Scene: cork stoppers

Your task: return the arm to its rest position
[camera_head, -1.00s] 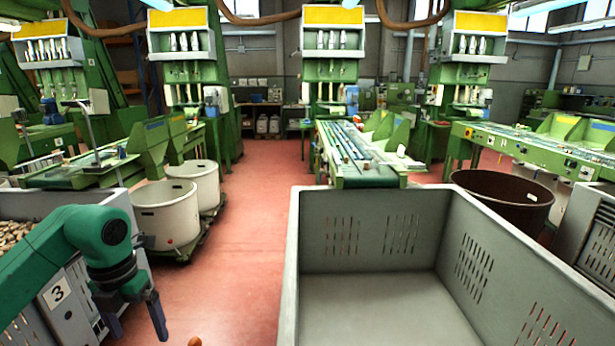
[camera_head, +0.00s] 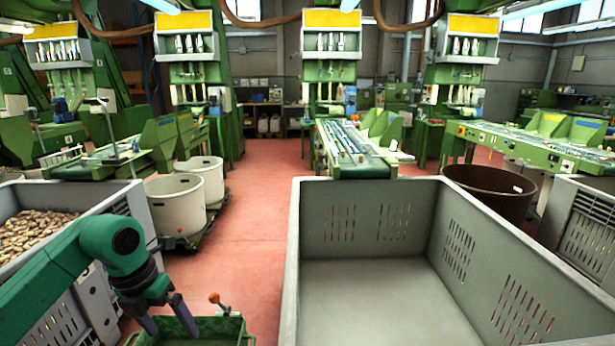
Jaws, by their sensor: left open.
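My left arm comes in from the lower left, green with a dark wrist. My left gripper (camera_head: 167,325) points down with its two grey fingers apart, and I see nothing between them. The fingertips are over or in front of the left part of a green tray (camera_head: 232,327) at the bottom edge; I cannot tell whether they touch it. My right gripper is not in view.
A large empty grey crate (camera_head: 294,250) fills the right foreground. A grey crate (camera_head: 135,205) of cork stoppers (camera_head: 38,232) stands at the left. An orange-knobbed lever (camera_head: 214,298) rises by the tray. White bins (camera_head: 177,210) stand behind. Red floor (camera_head: 245,230) is clear between.

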